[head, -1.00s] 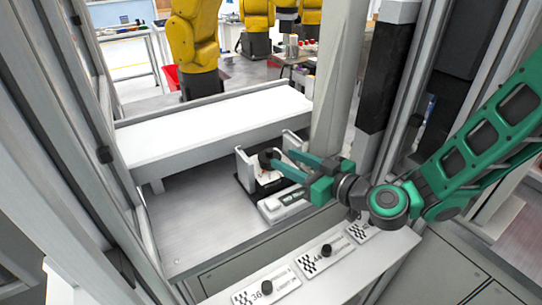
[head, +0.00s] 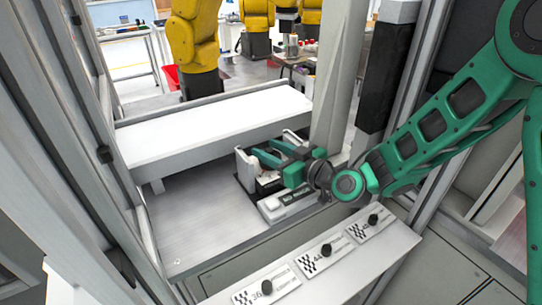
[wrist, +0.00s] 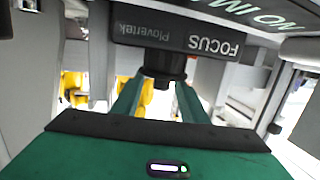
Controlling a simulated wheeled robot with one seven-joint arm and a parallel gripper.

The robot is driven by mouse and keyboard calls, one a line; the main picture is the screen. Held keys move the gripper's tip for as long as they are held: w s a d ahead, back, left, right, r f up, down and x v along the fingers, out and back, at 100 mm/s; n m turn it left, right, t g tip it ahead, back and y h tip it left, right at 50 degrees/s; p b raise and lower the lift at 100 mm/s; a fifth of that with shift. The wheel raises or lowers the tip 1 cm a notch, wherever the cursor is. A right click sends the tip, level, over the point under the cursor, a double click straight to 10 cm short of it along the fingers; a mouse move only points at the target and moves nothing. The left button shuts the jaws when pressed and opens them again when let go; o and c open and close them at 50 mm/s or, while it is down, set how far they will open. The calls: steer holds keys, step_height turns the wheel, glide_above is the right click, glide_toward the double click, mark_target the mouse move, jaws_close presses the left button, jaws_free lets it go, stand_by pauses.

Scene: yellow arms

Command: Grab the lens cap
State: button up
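A black camera unit (wrist: 180,32) marked Plovertek and FOCUS shows upside down at the top of the wrist view. A short black round piece (wrist: 165,66) sticks out from it, with the lens cap at its end; I cannot make out the cap's edge. My gripper (wrist: 158,88) has its two green fingers spread, one to each side of that piece. No clear contact shows. In the head view my gripper (head: 262,149) is over the camera fixture, and its fingers hide most of the camera and the cap.
The fixture's base (head: 290,203) carries a NO IMAGE label and stands on the metal bench (head: 190,225). A raised white conveyor (head: 215,125) lies behind it. A front ledge holds several checkered plates with black knobs (head: 326,250). A pale post (head: 338,85) stands close on the right.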

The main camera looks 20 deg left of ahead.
jaws_close()
